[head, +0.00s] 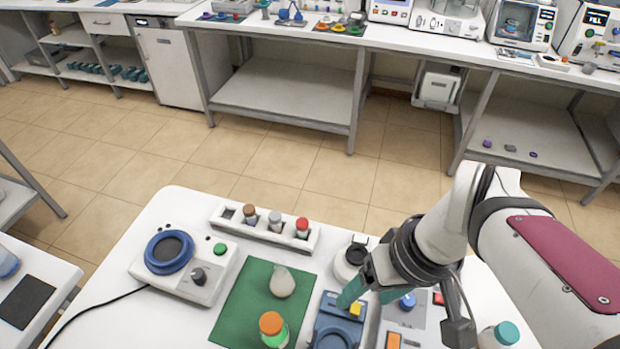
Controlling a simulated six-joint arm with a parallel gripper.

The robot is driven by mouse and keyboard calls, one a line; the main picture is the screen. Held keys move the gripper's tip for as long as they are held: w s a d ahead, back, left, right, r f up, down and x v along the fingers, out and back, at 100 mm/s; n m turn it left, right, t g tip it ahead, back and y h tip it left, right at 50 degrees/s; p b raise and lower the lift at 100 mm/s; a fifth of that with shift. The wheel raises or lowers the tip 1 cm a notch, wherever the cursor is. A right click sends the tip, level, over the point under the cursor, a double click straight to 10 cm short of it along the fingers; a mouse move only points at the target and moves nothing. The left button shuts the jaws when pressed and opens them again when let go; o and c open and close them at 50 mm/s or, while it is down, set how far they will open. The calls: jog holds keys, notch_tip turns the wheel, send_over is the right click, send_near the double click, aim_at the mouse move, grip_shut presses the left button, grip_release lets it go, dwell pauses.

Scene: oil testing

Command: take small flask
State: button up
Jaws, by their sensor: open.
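A small pale flask (282,284) with a rounded body and short neck stands on a green mat (240,305) on the white table. A green bottle with an orange cap (272,327) stands in front of it on the same mat. Which of these counts as the small flask is not labelled. My gripper (364,300) has teal fingers, set apart and pointing down. It is to the right of the pale flask, above or beside a blue device (330,322), with nothing visible between the fingers. The contact between fingers and device cannot be told.
A hot-plate-like device with a blue ring (168,252) is at left. A white rack (262,232) with several capped vials stands behind the mat. A round white device (352,256) is behind my gripper. A teal-capped bottle (500,335) stands at right. The table's left front is mostly clear.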

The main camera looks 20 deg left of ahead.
aim_at(280, 264)
jog(key=w+a+f+n+y, duration=0.1)
jog(key=w+a+f+n, duration=0.1)
jog(key=w+a+n, duration=0.9)
jog(key=s+a+f+n, duration=0.1)
jog(key=a+f, duration=0.1)
jog(key=f, duration=0.2)
jog(key=s+a+f+n, duration=0.1)
jog(key=a+f, duration=0.1)
jog(key=f, duration=0.3)
jog(key=s+a+f+n, duration=0.1)
jog(key=a+f, duration=0.1)
jog(key=f, duration=0.3)
jog(key=shift+a+f+n, duration=0.1)
jog(key=shift+f+n, duration=0.1)
jog(key=shift+n, duration=0.1)
grip_shut()
